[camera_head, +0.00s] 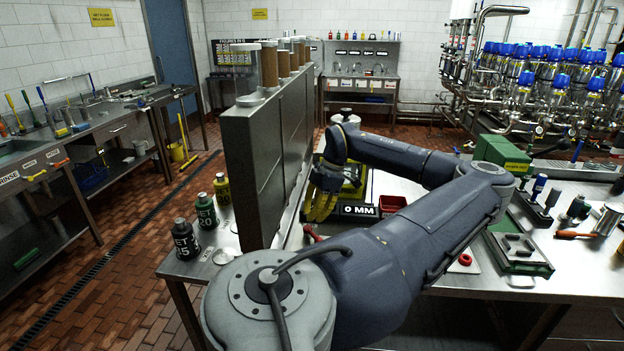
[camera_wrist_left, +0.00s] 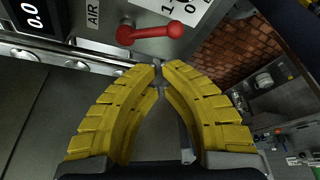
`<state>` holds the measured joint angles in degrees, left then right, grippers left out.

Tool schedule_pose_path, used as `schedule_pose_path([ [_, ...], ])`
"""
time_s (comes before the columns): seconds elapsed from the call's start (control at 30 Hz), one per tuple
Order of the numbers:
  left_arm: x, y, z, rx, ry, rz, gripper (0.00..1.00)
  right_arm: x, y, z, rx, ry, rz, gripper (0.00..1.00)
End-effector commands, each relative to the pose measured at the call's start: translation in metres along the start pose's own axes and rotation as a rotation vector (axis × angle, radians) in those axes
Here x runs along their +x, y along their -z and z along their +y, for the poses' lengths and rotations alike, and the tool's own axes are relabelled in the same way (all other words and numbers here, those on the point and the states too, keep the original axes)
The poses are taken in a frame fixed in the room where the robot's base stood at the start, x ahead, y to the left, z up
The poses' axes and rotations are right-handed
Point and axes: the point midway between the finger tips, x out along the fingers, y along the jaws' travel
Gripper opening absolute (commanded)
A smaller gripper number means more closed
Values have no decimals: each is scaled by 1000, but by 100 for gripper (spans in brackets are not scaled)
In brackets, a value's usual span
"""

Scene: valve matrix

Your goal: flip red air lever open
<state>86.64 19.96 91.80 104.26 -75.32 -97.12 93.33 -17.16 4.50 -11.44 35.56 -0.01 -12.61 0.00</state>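The red lever (camera_wrist_left: 150,33) shows at the top of the left wrist view, on a metal panel beside the AIR label (camera_wrist_left: 93,17). It lies nearly level across the picture, with its round knob at the right end. My left gripper (camera_wrist_left: 161,68) has yellow ribbed fingers whose tips come together just below the lever in that view, apart from it and with nothing held. In the head view my left gripper (camera_head: 322,198) is beside the tall grey panel, partly behind my arm. My right gripper is not in view.
The tall grey panel (camera_head: 265,165) stands left of my gripper on the steel table. A 0 MM display (camera_head: 358,210), red bin (camera_head: 392,204) and green box (camera_head: 502,153) stand nearby. Blue-capped valves (camera_head: 560,80) fill the back right.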

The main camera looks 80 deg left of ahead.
Motion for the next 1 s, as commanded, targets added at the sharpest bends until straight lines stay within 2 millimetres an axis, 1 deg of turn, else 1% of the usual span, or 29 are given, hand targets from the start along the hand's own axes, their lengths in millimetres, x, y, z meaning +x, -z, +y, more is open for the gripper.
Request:
schedule_pose_path([
  [0.03,-6,1,1,-2,1,-2,0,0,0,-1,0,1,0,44],
  [0.1,-13,3,2,-5,1,-2,0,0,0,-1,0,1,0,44],
  [0.3,-24,5,3,-8,2,0,0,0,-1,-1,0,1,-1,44],
  [0.83,-27,6,4,-8,0,1,0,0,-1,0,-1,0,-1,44],
  [0.93,-33,4,12,5,-41,9,0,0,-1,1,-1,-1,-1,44],
  [1.0,-44,0,26,31,-112,22,0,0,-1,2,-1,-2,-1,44],
])
